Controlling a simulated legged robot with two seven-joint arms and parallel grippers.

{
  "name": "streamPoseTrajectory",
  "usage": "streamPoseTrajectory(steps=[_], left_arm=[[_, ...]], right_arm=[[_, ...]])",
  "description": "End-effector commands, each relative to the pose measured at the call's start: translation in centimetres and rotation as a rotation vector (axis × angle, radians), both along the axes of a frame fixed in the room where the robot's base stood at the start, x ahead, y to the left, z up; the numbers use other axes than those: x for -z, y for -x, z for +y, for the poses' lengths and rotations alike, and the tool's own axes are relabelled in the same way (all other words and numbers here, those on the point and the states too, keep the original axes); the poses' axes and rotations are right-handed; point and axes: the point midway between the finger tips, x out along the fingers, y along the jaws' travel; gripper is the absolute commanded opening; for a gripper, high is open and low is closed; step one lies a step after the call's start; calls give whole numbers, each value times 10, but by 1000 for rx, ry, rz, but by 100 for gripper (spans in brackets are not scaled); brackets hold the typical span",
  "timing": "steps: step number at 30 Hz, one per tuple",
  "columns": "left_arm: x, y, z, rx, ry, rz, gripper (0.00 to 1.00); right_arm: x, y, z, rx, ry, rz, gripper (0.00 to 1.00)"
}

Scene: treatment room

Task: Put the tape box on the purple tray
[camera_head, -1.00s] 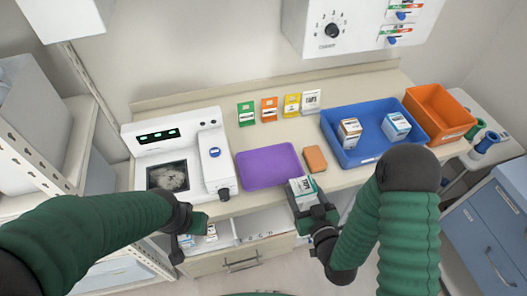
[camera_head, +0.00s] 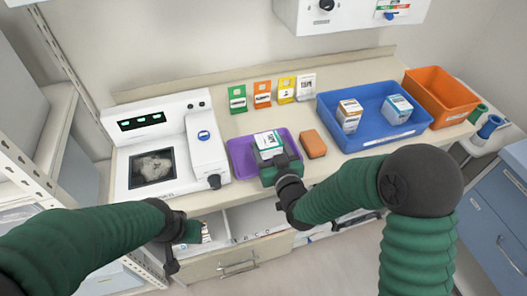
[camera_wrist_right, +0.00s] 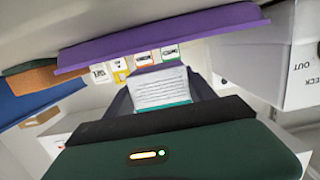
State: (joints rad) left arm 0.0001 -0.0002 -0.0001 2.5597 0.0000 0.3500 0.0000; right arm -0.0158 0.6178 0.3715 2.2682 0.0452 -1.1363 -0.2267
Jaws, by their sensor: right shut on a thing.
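The tape box (camera_head: 268,142), a small white box with a green band, is held in my right gripper (camera_head: 277,160). In the head view it is over the purple tray (camera_head: 239,157); whether it touches the tray floor cannot be told. In the right wrist view the box (camera_wrist_right: 163,88) sits between the fingers, with the purple tray edge (camera_wrist_right: 160,42) beyond it. My right gripper and wrist hide the tray's front right part. My left gripper (camera_head: 178,248) hangs by the open drawer, left of the tray; its fingers are not clear.
An orange-brown block (camera_head: 313,144) lies just right of the tray. A blue bin (camera_head: 372,102) with two boxes and an orange bin (camera_head: 440,88) stand further right. A white device (camera_head: 205,150) stands left. Several small packets (camera_head: 262,95) line the back. An open drawer (camera_head: 258,220) is below.

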Motion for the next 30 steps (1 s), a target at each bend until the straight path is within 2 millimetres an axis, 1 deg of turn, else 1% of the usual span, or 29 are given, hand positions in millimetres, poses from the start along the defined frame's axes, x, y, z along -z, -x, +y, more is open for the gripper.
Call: streamPoseTrajectory(steps=[1, 6, 9, 11, 18, 21, 22, 27, 30], left_arm=[[1, 0, 0, 0, 0, 0, 36], [2, 0, 0, 0, 0, 1, 36], [23, 0, 0, 0, 0, 0, 36], [29, 0, 0, 0, 0, 1, 36], [26, 0, 0, 0, 0, 1, 36], [29, 0, 0, 0, 0, 0, 36], [29, 0, 0, 0, 0, 1, 36], [28, 0, 0, 0, 0, 0, 36], [28, 0, 0, 0, 0, 0, 36]], right_arm=[[2, -7, 5, 0, -1, -1, 12], [3, -21, 17, 0, 0, -1, 12], [31, -21, 16, 2, 1, 1, 12], [40, -21, 16, 1, 0, 1, 12], [38, -21, 16, 1, 1, -1, 12], [41, -21, 16, 1, 1, -1, 12], [41, -20, 16, 1, 1, 0, 65], [40, -21, 16, 1, 1, 0, 85], [40, -21, 16, 1, 1, 0, 85]])
